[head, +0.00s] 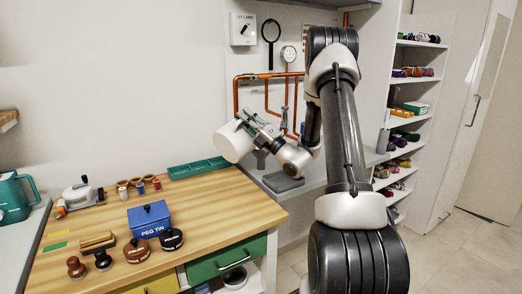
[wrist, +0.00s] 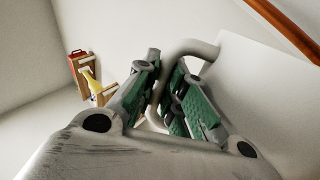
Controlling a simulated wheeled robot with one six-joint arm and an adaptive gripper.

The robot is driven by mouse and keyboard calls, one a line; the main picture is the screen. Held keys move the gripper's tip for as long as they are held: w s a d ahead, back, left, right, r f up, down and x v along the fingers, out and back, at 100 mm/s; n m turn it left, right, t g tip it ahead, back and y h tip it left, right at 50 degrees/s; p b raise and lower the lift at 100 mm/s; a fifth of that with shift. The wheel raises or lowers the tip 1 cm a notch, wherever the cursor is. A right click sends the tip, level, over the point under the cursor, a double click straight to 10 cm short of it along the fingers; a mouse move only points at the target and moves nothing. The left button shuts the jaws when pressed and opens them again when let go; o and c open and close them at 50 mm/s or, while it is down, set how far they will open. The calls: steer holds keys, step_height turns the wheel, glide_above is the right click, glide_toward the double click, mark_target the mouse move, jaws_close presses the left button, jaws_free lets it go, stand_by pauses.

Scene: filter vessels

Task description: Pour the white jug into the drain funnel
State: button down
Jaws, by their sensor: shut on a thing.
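The white jug (head: 231,143) is held in the air above the right end of the wooden bench, tipped well over, with its round end facing left. My gripper (head: 247,121) is shut on its handle. In the wrist view the fingers of my gripper (wrist: 165,98) close around the curved handle (wrist: 190,47), with the pale jug wall (wrist: 265,100) to the right. I cannot see the jug's contents or any stream.
The wooden bench (head: 215,203) holds a blue peg tin (head: 150,220), several stamps and a green tray (head: 198,167). A dark grey block (head: 283,182) lies on the grey counter below my wrist. Copper pipes (head: 238,95) run along the wall behind. A teal jug (head: 14,198) stands far left.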

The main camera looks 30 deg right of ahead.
steer(key=shift+w+d+r+m+t+h+p, duration=0.15)
steer(key=shift+d+r+m+t+h, duration=0.1)
steer(key=shift+d+m, duration=0.25)
steer(key=shift+w+d+r+m+t+h+p, duration=0.2)
steer(key=shift+d+r+m+h, duration=0.1)
steer(key=shift+d+m, duration=0.2)
steer(key=shift+w+d+r+m+t+h+p, duration=0.1)
steer(key=shift+d+r+m+t+h, duration=0.15)
steer(key=shift+d+m, duration=0.25)
stand_by(2.9)
